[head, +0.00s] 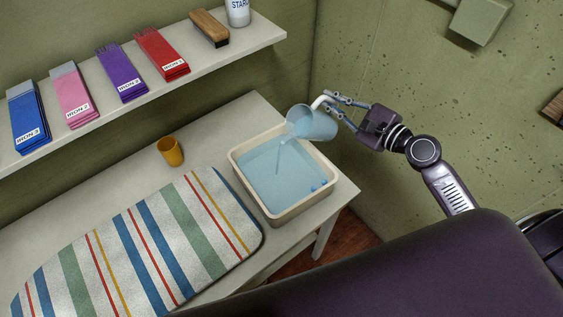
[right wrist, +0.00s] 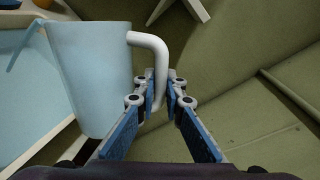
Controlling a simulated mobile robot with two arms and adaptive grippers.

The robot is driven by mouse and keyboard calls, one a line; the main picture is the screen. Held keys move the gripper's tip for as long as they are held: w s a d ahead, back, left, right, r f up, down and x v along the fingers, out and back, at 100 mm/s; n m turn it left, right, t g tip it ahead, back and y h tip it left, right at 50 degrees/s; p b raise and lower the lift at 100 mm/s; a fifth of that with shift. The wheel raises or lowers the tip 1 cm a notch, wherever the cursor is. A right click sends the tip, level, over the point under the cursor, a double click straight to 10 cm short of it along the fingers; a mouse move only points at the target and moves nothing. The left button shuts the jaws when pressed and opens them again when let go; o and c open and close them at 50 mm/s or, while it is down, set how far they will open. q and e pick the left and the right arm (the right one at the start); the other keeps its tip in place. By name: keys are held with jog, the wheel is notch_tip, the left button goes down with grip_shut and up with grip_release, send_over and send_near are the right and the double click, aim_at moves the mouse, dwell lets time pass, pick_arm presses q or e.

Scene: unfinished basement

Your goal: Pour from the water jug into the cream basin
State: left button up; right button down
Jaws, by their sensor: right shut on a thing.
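The water jug (head: 312,124) is pale blue and see-through with a white handle. It is tilted over the right rear part of the cream basin (head: 297,207), its mouth toward the left, and a thin stream falls from its lip into the basin. The basin holds light blue water. My right gripper (head: 338,105) is shut on the jug's handle. In the right wrist view the jug (right wrist: 92,75) hangs left of the fingers, and the gripper (right wrist: 161,95) has the white handle between its pads. My left gripper is not in view.
The basin stands on a white table (head: 215,137) with a striped ironing pad (head: 140,245) in front and a yellow cup (head: 170,151) to the left. A wall shelf (head: 200,62) holds folded cloths (head: 162,54), a brush (head: 209,28) and a white container (head: 238,12).

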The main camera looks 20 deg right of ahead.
aim_at(317, 106)
jog(key=shift+s+a+r+n+h+p, duration=0.1)
jog(key=shift+a+r+n+h+p, duration=0.35)
jog(key=shift+p, duration=0.75)
jog(key=shift+s+a+n+p, duration=0.15)
jog(key=shift+a+n+p, duration=0.3)
jog(key=shift+n+p, duration=0.3)
jog(key=shift+s+a+f+n+h+p, duration=0.2)
jog(key=shift+a+n+p, duration=0.4)
jog(key=shift+a+p, duration=0.2)
jog(key=shift+s+a+f+n+h+p, duration=0.1)
jog(key=shift+s+a+n+p, duration=0.1)
jog(key=shift+a+n+p, duration=0.5)
jog(key=shift+d, duration=0.1)
dwell(0.8)
